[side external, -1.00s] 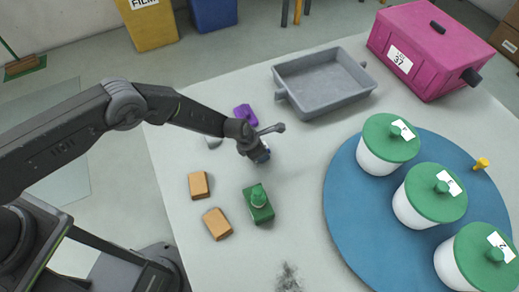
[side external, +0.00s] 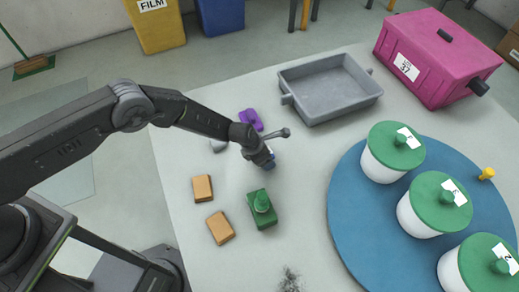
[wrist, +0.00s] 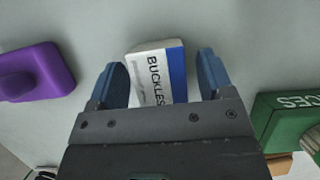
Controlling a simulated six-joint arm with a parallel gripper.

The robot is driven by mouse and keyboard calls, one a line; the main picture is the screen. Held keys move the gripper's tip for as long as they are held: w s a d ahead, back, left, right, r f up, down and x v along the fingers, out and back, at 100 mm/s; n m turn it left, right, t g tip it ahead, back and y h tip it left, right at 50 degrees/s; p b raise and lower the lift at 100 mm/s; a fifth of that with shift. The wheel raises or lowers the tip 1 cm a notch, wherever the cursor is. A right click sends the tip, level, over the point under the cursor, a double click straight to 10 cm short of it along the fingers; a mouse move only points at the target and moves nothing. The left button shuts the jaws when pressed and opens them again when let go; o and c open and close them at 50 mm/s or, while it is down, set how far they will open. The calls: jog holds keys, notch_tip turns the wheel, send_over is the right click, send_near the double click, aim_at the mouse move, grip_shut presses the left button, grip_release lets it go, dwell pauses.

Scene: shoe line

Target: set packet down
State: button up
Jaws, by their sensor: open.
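The packet (wrist: 155,75), white and blue with the word BUCKLES on it, lies on the table between my gripper's fingers in the wrist view.
A purple block (side external: 250,119) and a green knobbed block (side external: 262,208) lie on either side of my gripper. Two orange blocks (side external: 202,188) (side external: 220,228) are nearby. A grey tray (side external: 330,112), a pink case (side external: 425,75) and a blue turntable (side external: 345,225) with white, green-lidded tubs stand further right.

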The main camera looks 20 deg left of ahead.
jog(key=v, duration=1.2)
notch_tip(320, 180, up, 15)
jog(key=a+m+h, duration=0.1)
jog(key=a+m, duration=0.1)
jog(key=m, duration=0.4)
jog(key=s+a+r+m+t, duration=0.1)
jog(key=s+a+r+m, duration=0.25)
jog(key=r, duration=0.45)
jog(key=s+a+r+m, duration=0.2)
jog(key=a+r+m, duration=0.25)
jog(key=r, duration=0.45)
jog(key=s+a+r+m+y, duration=0.2)
jog(key=s+a+m, duration=0.4)
jog(key=s, duration=0.5)
jog(key=s+a+r+m+t+y, duration=0.1)
jog(key=s+a+r+m+y, duration=0.1)
jog(key=s+a+m, duration=0.5)
jog(key=s+a+r, duration=0.1)
jog(key=s, duration=0.2)
jog(key=shift+s+a+r, duration=0.2)
jog(key=shift+s+r, duration=0.2)
